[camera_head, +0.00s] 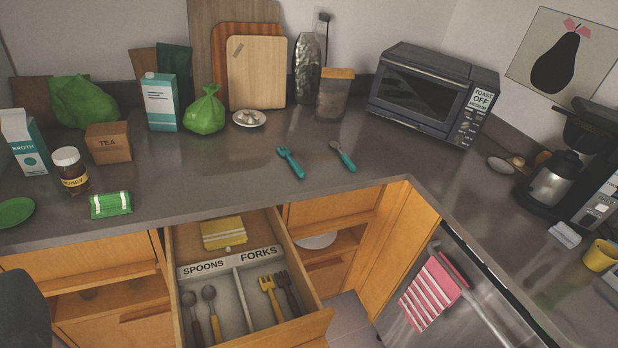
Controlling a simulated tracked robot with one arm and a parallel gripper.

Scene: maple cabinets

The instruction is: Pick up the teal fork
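The teal fork (290,162) lies on the dark grey counter (235,175), left of a teal-handled spoon (343,156) with a greyish head. Its tines point to the upper left and its handle to the lower right, toward the counter's front edge. Nothing touches or covers it. My gripper's fingers are not in view.
An open drawer (320,322) below has SPOONS and FORKS compartments, each holding utensils, and a yellow cloth (223,232) behind. A toaster oven (430,92) stands at the back right. A green packet (111,204) and honey jar (71,170) are left. Counter around the fork is clear.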

